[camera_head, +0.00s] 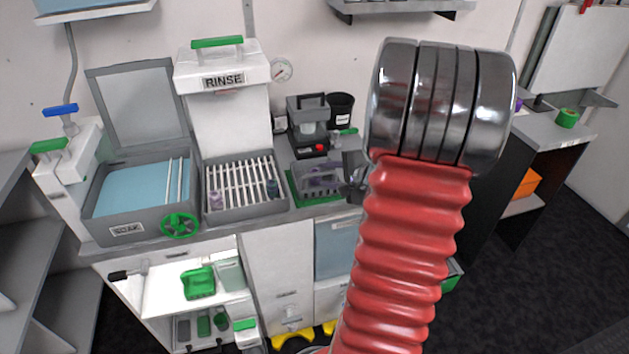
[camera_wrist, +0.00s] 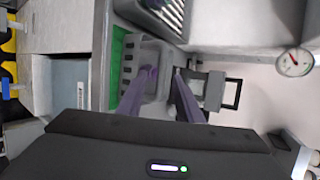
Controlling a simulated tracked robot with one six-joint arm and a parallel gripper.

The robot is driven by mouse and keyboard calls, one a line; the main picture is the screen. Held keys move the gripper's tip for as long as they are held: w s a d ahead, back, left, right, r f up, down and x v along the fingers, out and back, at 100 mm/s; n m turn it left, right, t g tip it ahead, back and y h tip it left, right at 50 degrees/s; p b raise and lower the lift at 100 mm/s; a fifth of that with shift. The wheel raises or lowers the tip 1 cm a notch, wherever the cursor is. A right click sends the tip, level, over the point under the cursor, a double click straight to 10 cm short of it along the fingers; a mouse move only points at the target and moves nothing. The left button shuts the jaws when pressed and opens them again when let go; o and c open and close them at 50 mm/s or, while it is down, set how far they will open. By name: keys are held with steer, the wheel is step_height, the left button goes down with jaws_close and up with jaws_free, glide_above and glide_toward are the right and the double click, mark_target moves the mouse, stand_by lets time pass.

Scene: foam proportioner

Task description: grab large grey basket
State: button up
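The large grey basket (camera_head: 318,186) has slotted walls and stands on a green mat (camera_head: 299,196) on the counter, right of the rinse sink. It also shows in the wrist view (camera_wrist: 128,68). My gripper (camera_wrist: 165,71) is at the basket, with its two purple fingers apart. One finger reaches over or into the basket and the other lies beside its wall on the right of the wrist view. The wall appears to lie between them; contact cannot be told. In the head view, purple shows at the basket, and my red arm hides part of the area to its right.
The rinse sink (camera_head: 243,212) with a slatted rack lies left of the basket. Behind are a grey device (camera_head: 308,120) and a black cup (camera_head: 341,108). A gauge (camera_wrist: 294,62) is on the wall. The soak basin (camera_head: 128,214) is further left.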

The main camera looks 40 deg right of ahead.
jaws_close()
stand_by(0.3)
stand_by(0.3)
